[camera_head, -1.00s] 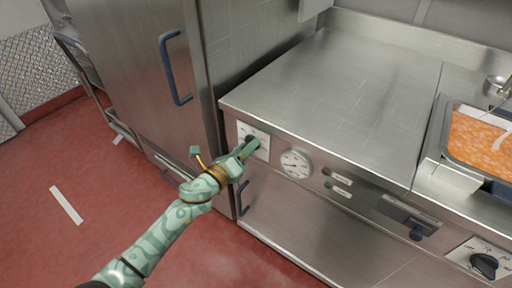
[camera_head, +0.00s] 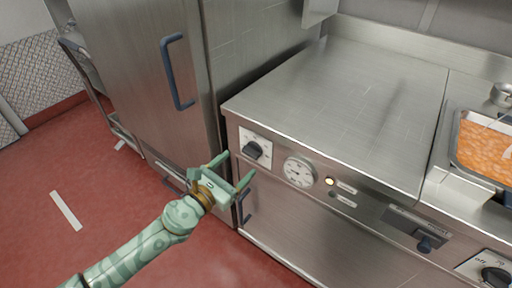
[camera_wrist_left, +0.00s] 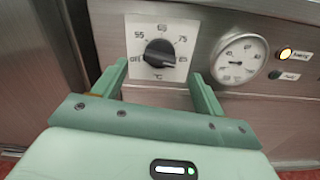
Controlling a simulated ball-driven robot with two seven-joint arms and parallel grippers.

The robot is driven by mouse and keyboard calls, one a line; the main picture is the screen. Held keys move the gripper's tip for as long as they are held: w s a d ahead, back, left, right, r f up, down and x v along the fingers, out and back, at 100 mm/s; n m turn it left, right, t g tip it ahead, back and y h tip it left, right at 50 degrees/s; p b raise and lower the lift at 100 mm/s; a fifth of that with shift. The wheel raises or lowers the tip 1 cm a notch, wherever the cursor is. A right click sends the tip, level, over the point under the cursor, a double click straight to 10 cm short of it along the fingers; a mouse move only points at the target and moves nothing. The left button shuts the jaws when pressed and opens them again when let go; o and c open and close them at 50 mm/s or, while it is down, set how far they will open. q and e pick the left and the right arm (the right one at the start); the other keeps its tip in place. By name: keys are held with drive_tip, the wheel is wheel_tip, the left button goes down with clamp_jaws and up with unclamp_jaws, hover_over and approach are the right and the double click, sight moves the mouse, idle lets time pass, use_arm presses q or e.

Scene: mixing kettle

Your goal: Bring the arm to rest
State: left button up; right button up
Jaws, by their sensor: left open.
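My left gripper (camera_head: 232,170) is open and empty, just in front of the steel kettle unit's front panel. The black temperature knob (camera_head: 252,151) sits on a white plate above and beyond the fingers. In the left wrist view the knob (camera_wrist_left: 159,54) shows between the two open green fingers (camera_wrist_left: 160,85), apart from them. Its pointer is turned to the right, away from the "off" mark. A round dial gauge (camera_head: 299,172) is right of the knob, and a lamp (camera_head: 330,181) beside it glows yellow. My right gripper is not in view.
A tall steel cabinet (camera_head: 150,75) with a blue handle (camera_head: 175,72) stands at the left. The steel top (camera_head: 340,95) is bare. A pan of orange food (camera_head: 482,150) and another black knob (camera_head: 495,277) are at the right. Red floor lies open at the lower left.

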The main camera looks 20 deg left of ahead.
use_arm(q)
drive_tip(key=shift+v, duration=0.8)
